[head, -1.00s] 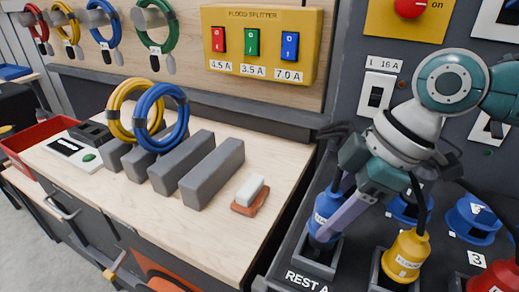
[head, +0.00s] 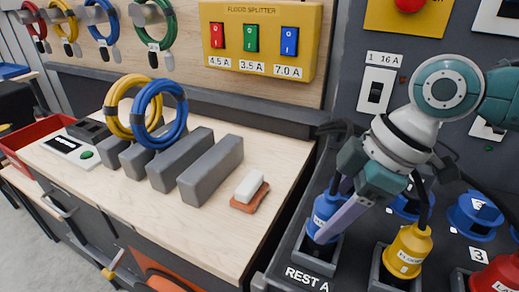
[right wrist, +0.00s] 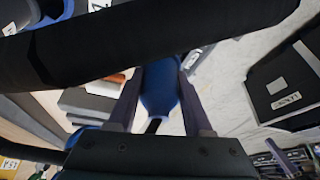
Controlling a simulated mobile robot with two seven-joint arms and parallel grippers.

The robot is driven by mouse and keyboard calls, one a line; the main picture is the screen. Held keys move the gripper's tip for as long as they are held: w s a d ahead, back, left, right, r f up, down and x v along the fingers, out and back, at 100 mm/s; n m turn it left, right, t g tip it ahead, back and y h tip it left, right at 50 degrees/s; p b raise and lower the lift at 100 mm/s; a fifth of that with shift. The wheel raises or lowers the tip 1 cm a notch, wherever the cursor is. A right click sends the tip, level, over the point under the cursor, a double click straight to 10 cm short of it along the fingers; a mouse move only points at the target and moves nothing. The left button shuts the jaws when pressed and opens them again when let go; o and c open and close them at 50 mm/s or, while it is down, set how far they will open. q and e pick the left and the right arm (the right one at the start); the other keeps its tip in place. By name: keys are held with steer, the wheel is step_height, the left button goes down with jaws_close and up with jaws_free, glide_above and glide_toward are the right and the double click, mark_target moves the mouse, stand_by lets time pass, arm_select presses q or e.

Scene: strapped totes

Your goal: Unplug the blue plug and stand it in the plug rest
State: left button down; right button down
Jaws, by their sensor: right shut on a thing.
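The blue plug (head: 325,212) stands upright in the dark square holder (head: 318,262) above the "REST A" label, with its lower end hidden inside. My right gripper (head: 340,222) is shut on the plug's body from the upper right. In the right wrist view the blue plug (right wrist: 160,90) lies between my two fingers, with a thick dark cable or bar crossing in front. A blue socket (head: 475,216) with a "3" label beside it is at the right, and another blue socket (head: 404,207) is partly hidden behind the yellow plug. My left gripper is not in view.
A yellow plug (head: 408,250) and a red plug (head: 496,275) stand in holders to the right, close to my right gripper. Dark cables run behind. The wooden bench (head: 215,225) at left carries grey blocks (head: 212,170), cable coils (head: 158,108) and an eraser-like block (head: 250,186).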

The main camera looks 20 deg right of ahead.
steer(key=shift+f, duration=0.35)
steer(key=shift+c, duration=1.2)
jaws_free()
steer(key=shift+r, duration=0.1)
